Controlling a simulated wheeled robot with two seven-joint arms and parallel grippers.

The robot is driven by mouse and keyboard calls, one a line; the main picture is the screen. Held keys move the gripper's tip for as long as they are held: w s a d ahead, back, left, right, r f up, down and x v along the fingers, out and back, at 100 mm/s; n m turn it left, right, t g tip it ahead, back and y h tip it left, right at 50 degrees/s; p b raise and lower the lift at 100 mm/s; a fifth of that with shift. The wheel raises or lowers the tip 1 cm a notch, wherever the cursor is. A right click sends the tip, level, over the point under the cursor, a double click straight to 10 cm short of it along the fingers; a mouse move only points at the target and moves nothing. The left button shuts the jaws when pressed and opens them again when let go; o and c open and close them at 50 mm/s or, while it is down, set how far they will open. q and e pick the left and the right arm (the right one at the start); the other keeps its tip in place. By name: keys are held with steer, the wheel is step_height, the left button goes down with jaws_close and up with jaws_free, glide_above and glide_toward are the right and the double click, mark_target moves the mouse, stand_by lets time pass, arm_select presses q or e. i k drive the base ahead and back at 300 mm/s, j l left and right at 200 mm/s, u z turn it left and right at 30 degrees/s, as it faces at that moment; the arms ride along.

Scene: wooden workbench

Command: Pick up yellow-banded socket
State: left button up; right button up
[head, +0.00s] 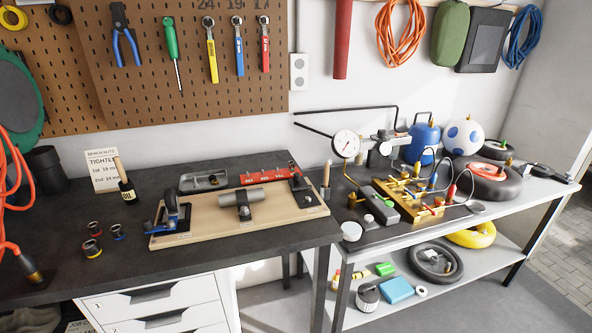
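Three small sockets stand close together on the dark bench top at the left. The yellow-banded socket (92,251) is the nearest of them to the front edge. A red-banded socket (95,229) stands just behind it, and a blue-banded socket (118,232) stands to its right. The three appear apart from each other. Neither of my grippers shows in the head view.
A wooden board (240,222) with clamped parts lies right of the sockets. A black oil pot (127,190) with a wooden handle stands behind them. An orange hose (12,200) hangs at the left edge. The dark bench top (150,262) is clear in front of the board.

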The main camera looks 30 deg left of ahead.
mark_target(91, 248)
steer(key=u, duration=2.45)
steer(key=z, duration=1.25)
steer(key=u, duration=1.25)
steer(key=i+u, duration=0.35)
steer(key=i, duration=0.35)
